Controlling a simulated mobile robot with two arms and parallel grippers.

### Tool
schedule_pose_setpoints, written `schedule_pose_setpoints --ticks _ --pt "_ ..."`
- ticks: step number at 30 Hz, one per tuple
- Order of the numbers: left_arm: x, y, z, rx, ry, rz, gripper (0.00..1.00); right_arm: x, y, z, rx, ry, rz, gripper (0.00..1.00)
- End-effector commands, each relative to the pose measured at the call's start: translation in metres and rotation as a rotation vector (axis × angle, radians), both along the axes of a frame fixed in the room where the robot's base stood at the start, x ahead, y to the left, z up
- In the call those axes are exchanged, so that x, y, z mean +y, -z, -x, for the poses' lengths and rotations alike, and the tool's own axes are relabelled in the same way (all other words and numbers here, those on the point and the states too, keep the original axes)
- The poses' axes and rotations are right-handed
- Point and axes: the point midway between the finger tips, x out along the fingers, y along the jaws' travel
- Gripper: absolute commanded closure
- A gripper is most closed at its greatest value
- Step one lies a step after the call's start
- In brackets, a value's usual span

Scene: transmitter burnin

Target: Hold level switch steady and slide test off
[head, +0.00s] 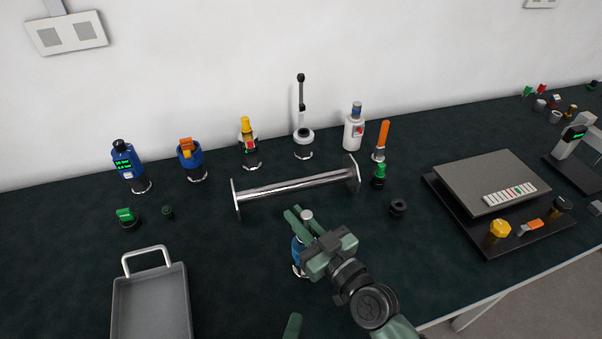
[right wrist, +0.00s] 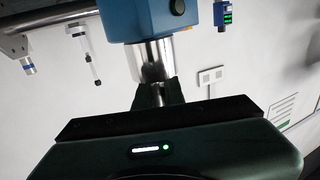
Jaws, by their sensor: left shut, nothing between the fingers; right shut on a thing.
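The level switch (head: 297,250) has a blue body, a grey cap and a silver base. It stands at the front middle of the bench in the head view, partly hidden by my right gripper (head: 303,222). That gripper is shut on it from the right. In the right wrist view, its dark fingers (right wrist: 157,95) close on a thin metal stem below a wide silver collar. Above the collar is the blue housing (right wrist: 150,18) with a dark round knob (right wrist: 177,7). I cannot tell the test slide's position. My left gripper (head: 293,326) is shut and empty at the bottom edge, apart from the switch; only its tip shows.
A metal pipe (head: 295,187) between two end plates lies just behind the switch. Several instruments stand along the wall, including a blue transmitter (head: 127,165) with a green display. A grey tray (head: 150,295) sits front left. A dark platform (head: 490,235) stands right.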

Motion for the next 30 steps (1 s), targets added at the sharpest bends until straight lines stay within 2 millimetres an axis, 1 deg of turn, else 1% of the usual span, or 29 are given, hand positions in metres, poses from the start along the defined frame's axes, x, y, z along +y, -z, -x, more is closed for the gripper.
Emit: schedule_pose_setpoints --ticks 2,3,4,5,14,17,20,30 --pt "0.0 0.0 0.0 0.0 0.0 0.0 1.0 0.0 0.0 0.0 -0.001 0.0 -0.001 1.0" --pt "0.0 0.0 0.0 0.0 0.0 0.0 1.0 0.0 0.0 0.0 -0.001 0.0 -0.001 0.79" --pt "0.0 0.0 0.0 0.0 0.0 0.0 1.0 0.0 0.0 0.0 -0.001 0.0 -0.001 0.71" --pt "0.0 0.0 0.0 0.0 0.0 0.0 1.0 0.0 0.0 0.0 -0.001 0.0 -0.001 0.65" --pt "0.0 0.0 0.0 0.0 0.001 0.0 1.0 0.0 0.0 0.0 0.0 0.0 0.0 0.65" --pt "0.0 0.0 -0.001 0.0 0.001 0.0 1.0 -0.003 0.001 0.004 0.0 0.0 0.001 0.65" --pt "0.0 0.0 -0.001 0.0 0.001 0.0 1.0 -0.012 0.001 0.014 0.0 0.0 0.004 0.65" --pt "0.0 0.0 -0.001 0.0 0.001 0.0 1.0 -0.054 0.001 0.072 0.001 -0.002 0.005 0.65"
